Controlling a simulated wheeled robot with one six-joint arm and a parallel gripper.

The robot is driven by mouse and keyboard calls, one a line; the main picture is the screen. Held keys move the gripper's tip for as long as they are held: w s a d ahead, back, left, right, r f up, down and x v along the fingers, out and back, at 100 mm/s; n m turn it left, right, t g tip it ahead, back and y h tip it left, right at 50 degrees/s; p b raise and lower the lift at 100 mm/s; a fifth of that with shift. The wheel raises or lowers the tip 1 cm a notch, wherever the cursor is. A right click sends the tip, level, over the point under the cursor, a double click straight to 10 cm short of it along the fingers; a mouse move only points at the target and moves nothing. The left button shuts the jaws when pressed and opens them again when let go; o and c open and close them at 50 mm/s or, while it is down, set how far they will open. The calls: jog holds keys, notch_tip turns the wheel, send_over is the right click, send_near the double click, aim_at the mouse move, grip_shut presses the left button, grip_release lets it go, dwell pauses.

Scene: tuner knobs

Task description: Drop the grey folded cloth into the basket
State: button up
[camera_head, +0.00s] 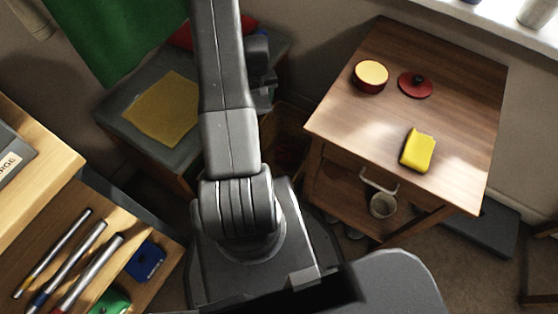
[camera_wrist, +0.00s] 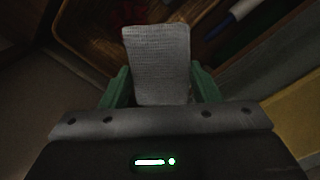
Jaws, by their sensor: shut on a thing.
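The grey folded cloth (camera_wrist: 157,52) is a light grey, ribbed rectangle in the wrist view. My gripper (camera_wrist: 160,88), with green fingers, is shut on its near end, and the cloth sticks out ahead of the fingers. What looks like the basket, a brown open container (camera_wrist: 112,66), lies beyond and below the cloth in the wrist view; the cloth covers part of it. In the head view a brown container (camera_head: 284,121) shows in the gap beside the wooden table, partly behind my arm. The cloth and fingertips cannot be made out in the head view.
A dark cabinet (camera_head: 118,110) with a yellow cloth (camera_head: 162,108) stands left. A white and blue rod (camera_wrist: 240,12) shows in the wrist view.

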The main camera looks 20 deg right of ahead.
jog(key=s+d+f+b, duration=0.1)
jog(key=d+f+b, duration=0.1)
jog(key=f+b, duration=0.2)
jog(key=s+d+f+b, duration=0.2)
jog(key=f+b, duration=0.3)
jog(key=f, duration=0.6)
jog(key=s+d+f+b, duration=0.1)
jog(key=d+f+b, duration=0.3)
jog(key=f, duration=0.3)
jog(key=shift+s+d+f+b, duration=0.2)
jog(key=shift+s+f+b, duration=0.05)
jog(key=shift+b, duration=0.1)
jog(key=o, duration=1)
jog(key=shift+c, duration=0.2)
notch_tip(320, 180, up, 14)
jog(key=p, duration=0.5)
